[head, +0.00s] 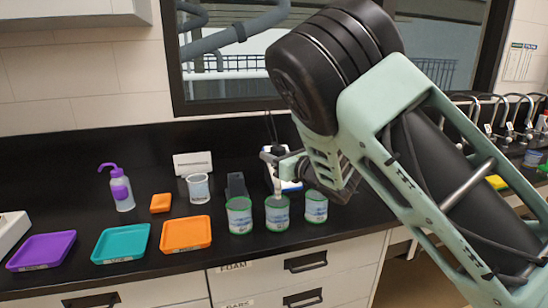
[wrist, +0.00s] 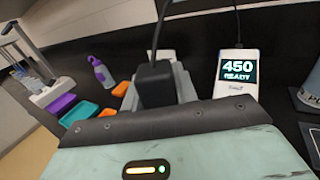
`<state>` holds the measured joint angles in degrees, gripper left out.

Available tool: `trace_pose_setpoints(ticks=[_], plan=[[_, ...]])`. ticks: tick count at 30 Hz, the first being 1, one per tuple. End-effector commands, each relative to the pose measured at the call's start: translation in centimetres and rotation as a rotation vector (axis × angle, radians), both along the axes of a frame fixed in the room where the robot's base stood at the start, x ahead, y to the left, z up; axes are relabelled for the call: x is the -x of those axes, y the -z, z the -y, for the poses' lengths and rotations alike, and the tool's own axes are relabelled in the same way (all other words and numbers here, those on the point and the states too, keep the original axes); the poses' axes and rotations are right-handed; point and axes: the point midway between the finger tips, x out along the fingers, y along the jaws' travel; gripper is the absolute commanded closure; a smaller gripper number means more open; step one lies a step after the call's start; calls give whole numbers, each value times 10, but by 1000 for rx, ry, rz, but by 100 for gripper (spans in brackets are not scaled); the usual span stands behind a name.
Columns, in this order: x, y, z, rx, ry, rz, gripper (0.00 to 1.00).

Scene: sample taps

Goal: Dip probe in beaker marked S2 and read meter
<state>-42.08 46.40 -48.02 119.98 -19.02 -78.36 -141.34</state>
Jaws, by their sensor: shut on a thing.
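My gripper (head: 281,164) is shut on the probe, whose black handle (wrist: 155,87) stands between the fingers in the wrist view, with a cable running up. In the head view the pale probe shaft (head: 277,186) points down at the middle one (head: 277,214) of three green-rimmed beakers. Its tip seems to be at or inside the mouth; I cannot tell its depth. The left beaker (head: 239,216) and right beaker (head: 316,207) stand beside it. Their labels are too small to read. The meter (wrist: 237,73) shows "450 READY" in the wrist view.
Purple (head: 41,250), teal (head: 121,243) and orange (head: 186,234) trays lie along the counter's front left. Several taps (head: 505,112) are at right.

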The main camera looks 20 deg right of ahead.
Motion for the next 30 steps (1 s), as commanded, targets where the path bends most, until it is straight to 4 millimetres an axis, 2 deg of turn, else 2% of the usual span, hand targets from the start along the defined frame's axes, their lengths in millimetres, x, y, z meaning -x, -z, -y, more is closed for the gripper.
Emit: trace_pose_setpoints(ticks=[10, 21, 30], plan=[[0, 1, 0, 0, 0, 0, 91], [0, 15, 0, 0, 0, 0, 91], [0, 14, 0, -1, 0, 0, 91]])
